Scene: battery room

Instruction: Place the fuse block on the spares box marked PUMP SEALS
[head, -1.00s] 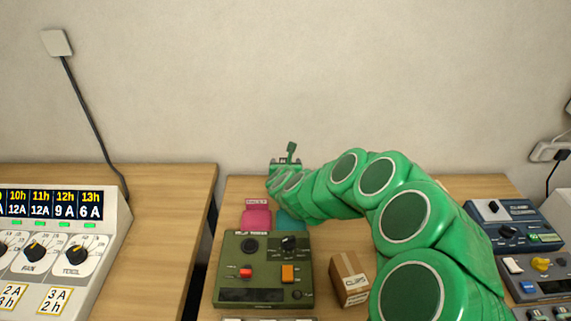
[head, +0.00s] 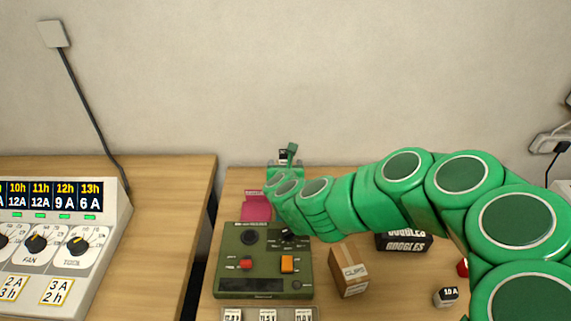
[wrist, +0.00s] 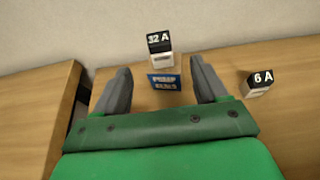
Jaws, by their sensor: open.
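A fuse block (wrist: 160,49) with a black top reading 32 A and a white body sits on a small blue box (wrist: 164,82) in the wrist view. The box's label reads PUMP, and its second line is too blurred to be sure of. My gripper (wrist: 160,78) is open, with one finger to each side of the box and block. The block appears beyond the fingertips, with gaps at both sides. In the head view, my gripper (head: 285,165) is at the back of the table, and a small black-and-white block (head: 283,155) shows just behind it. The blue box is hidden there.
Another fuse block (wrist: 259,82), marked 6 A, stands to the right. A pink box (head: 256,208), green panel (head: 235,283), CLIPS box (head: 348,271), GOGGLES box (head: 404,244) and 10 A block (head: 446,297) stand on the table. The wall is close behind.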

